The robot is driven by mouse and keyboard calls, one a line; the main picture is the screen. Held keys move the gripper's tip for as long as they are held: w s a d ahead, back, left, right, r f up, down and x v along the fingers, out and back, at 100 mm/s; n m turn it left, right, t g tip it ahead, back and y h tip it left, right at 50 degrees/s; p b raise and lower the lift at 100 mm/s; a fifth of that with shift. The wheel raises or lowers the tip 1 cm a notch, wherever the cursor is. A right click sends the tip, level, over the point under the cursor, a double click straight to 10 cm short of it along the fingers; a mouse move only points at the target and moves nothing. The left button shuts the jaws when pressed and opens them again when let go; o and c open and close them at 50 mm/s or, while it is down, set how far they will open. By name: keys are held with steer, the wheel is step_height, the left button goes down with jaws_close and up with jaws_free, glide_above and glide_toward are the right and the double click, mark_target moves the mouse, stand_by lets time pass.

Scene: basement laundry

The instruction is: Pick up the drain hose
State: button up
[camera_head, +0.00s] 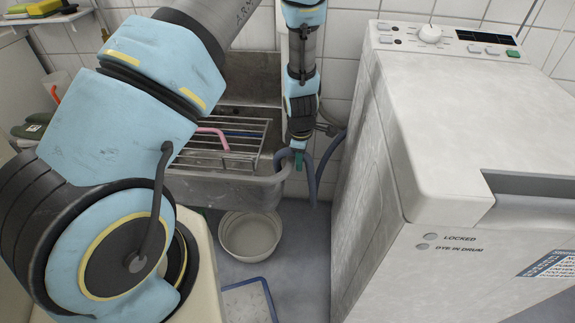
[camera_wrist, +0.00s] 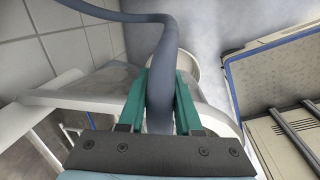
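The drain hose is a grey-blue flexible tube (camera_head: 311,184) that hangs in a bend over the sink's right rim, beside the washing machine. In the wrist view the hose (camera_wrist: 161,62) curves in from the top and runs down between the two teal fingers. My gripper (camera_head: 298,160) points down at the sink's right edge. In the wrist view my gripper (camera_wrist: 162,80) has a finger against each side of the hose, with no clear gap at the tips. The hose's lower end is hidden behind the palm in the wrist view.
The metal sink (camera_head: 232,191) carries a wire rack (camera_head: 215,153) with a pink bent piece on it. A white basin (camera_head: 250,234) stands on the floor below. The white washing machine (camera_head: 365,170) stands close on the right. A blue-edged tray (camera_head: 250,300) lies at the front.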

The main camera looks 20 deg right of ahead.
jaws_close()
steer(key=shift+r, duration=0.1)
stand_by(0.3)
